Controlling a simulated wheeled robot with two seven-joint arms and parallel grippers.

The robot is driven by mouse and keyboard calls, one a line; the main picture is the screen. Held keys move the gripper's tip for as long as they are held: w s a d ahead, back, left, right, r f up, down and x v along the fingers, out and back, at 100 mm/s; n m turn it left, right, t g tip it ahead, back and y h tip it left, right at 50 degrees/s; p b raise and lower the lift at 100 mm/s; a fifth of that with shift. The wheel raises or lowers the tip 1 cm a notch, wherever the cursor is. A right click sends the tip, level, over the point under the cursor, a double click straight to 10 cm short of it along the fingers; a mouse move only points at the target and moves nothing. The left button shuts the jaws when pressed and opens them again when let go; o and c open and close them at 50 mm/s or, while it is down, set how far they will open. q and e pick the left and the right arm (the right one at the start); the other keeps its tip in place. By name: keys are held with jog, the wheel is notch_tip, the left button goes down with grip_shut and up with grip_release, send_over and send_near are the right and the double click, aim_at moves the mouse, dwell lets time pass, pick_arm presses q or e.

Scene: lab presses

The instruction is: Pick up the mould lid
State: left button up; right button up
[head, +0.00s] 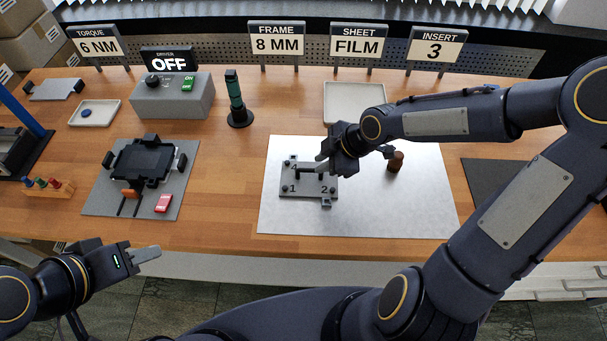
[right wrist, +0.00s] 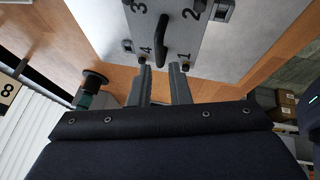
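The mould lid (head: 308,190) is a grey plate marked with numbers and topped by a black handle. It lies on a pale metal sheet, and its far right part is hidden by my right gripper (head: 322,161). The lid (right wrist: 172,62) also shows at the top of the right wrist view, with its handle (right wrist: 158,50) ahead of my fingertips. My right gripper's fingers (right wrist: 162,68) are apart with nothing between them. My left gripper (head: 147,254) hangs in front of the table's near edge, far from the lid; its finger gap cannot be made out.
A brown knob (head: 395,163) stands right of the lid. A pale tray (head: 353,101) lies behind. A green-handled driver (head: 236,100) stands further left, near a grey OFF box (head: 173,97). A black device (head: 145,163) sits on a grey mat. The metal sheet's front (head: 350,222) is clear.

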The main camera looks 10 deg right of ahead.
aim_at(310, 170)
jog(key=b+x, duration=0.1)
jog(key=x, duration=0.6)
grip_shut()
